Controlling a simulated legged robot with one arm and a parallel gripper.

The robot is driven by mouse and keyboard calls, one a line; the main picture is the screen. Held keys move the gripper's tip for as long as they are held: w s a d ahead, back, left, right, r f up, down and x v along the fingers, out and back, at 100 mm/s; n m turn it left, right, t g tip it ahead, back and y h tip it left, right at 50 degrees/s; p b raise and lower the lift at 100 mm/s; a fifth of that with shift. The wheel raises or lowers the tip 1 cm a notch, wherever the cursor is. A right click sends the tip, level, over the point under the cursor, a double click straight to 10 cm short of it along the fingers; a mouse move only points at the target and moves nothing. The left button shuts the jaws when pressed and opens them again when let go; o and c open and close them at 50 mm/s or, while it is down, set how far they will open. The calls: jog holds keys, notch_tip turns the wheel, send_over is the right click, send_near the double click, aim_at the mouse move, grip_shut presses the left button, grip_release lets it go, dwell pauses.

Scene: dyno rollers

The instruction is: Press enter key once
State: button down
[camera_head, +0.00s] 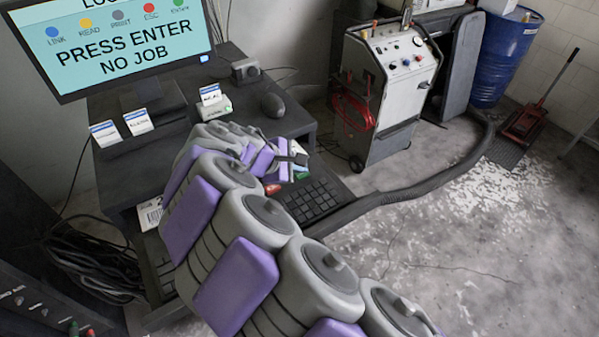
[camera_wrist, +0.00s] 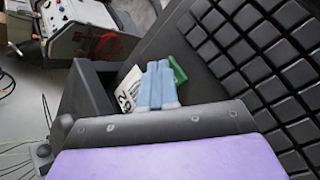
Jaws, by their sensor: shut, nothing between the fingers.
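A monitor (camera_head: 130,45) reads "PRESS ENTER NO JOB". A green key (camera_head: 301,176) shows just below my gripper (camera_head: 298,156), partly hidden. In the wrist view the green key (camera_wrist: 178,69) is right beside the fingertips of my gripper (camera_wrist: 160,66). The pale blue fingers are together and empty. I cannot tell whether they touch the key.
A red key (camera_head: 272,189) shows beside my arm. A mouse (camera_head: 272,105) and label cards (camera_head: 138,121) sit on the desk (camera_head: 250,85). A wheeled machine (camera_head: 385,90), thick hose (camera_head: 420,187) and blue barrel (camera_head: 503,60) stand to the right. Floor at lower right is clear.

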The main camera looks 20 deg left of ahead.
aim_at(299, 176)
jog(key=shift+d+f, duration=0.15)
jog(key=shift+d, duration=0.15)
jog(key=shift+a, duration=0.15)
dwell(0.3)
jog(key=shift+r+p, duration=0.65)
jog(key=shift+r, duration=0.15)
jog(key=shift+r+p, duration=1.95)
jog(key=shift+r, duration=0.55)
